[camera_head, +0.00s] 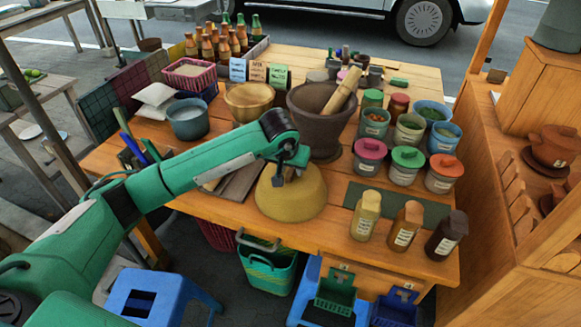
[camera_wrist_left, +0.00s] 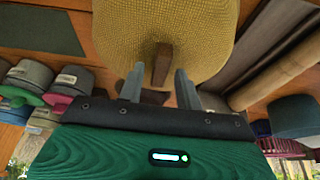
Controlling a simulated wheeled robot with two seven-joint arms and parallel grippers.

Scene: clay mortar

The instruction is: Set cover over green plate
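The cover (camera_head: 291,195) is a yellow-tan woven dome near the table's front edge, left of a flat dark green rectangle. It fills the top of the left wrist view (camera_wrist_left: 165,25), with a brown knob (camera_wrist_left: 162,64) on top. My left gripper (camera_head: 289,172) is at the top of the dome. Its two fingers (camera_wrist_left: 159,84) stand apart with the knob between their tips, and a gap shows on each side. I see no round green plate; whether one is under the cover is hidden. My right gripper is not in view.
A large brown mortar (camera_head: 318,118) with a wooden pestle (camera_head: 343,90) stands right behind the cover. The dark green rectangle (camera_head: 412,210) lies on the table behind three bottles (camera_head: 405,228). Lidded jars (camera_head: 405,166) stand behind it. A brown board (camera_head: 240,184) lies left of the cover.

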